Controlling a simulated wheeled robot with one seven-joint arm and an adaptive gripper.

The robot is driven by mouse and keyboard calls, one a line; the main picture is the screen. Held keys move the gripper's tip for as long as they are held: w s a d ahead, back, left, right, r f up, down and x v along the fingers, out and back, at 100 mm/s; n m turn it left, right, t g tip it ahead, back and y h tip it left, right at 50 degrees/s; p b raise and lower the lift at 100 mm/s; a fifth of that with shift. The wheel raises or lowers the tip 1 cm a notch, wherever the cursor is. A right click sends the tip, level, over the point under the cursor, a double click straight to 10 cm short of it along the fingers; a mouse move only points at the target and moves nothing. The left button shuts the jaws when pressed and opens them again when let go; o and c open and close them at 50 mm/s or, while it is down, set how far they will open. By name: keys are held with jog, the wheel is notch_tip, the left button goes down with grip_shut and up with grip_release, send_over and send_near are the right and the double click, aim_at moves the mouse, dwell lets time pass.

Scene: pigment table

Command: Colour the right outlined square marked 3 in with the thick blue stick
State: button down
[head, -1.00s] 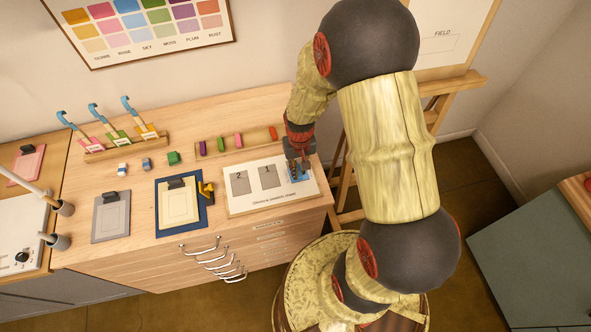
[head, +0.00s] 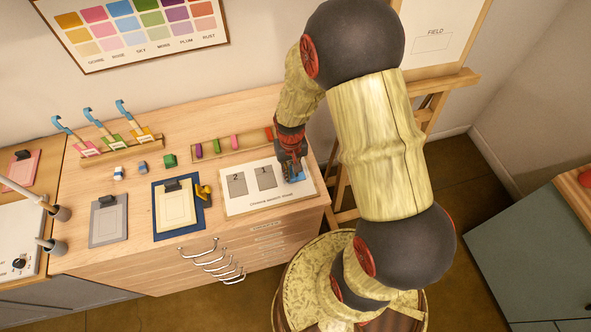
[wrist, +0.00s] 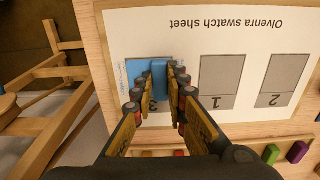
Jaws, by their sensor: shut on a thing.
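The swatch sheet (head: 245,201) lies on the table with grey squares marked 2 (head: 237,184) and 1 (head: 265,177). The square marked 3 (wrist: 138,70) is at the sheet's right end, at left in the wrist view. Much of its visible area is blue, with thin blue marks (wrist: 117,76) by its outer edge. A grey strip by the number is uncoloured. My gripper (wrist: 174,68) is shut on the thick blue stick (wrist: 159,80), over this square. The fingers hide part of the square, and I cannot tell whether the stick's tip touches the paper.
A wooden rack (head: 217,153) with purple, green, pink and red sticks stands behind the sheet. A yellow object (head: 203,192) and a blue board (head: 158,226) with a clipped pad lie left of it. An easel (head: 425,115) stands to the right.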

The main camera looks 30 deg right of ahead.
jog(key=shift+r, duration=0.15)
jog(key=shift+r+p, duration=2.6)
jog(key=shift+r, duration=0.85)
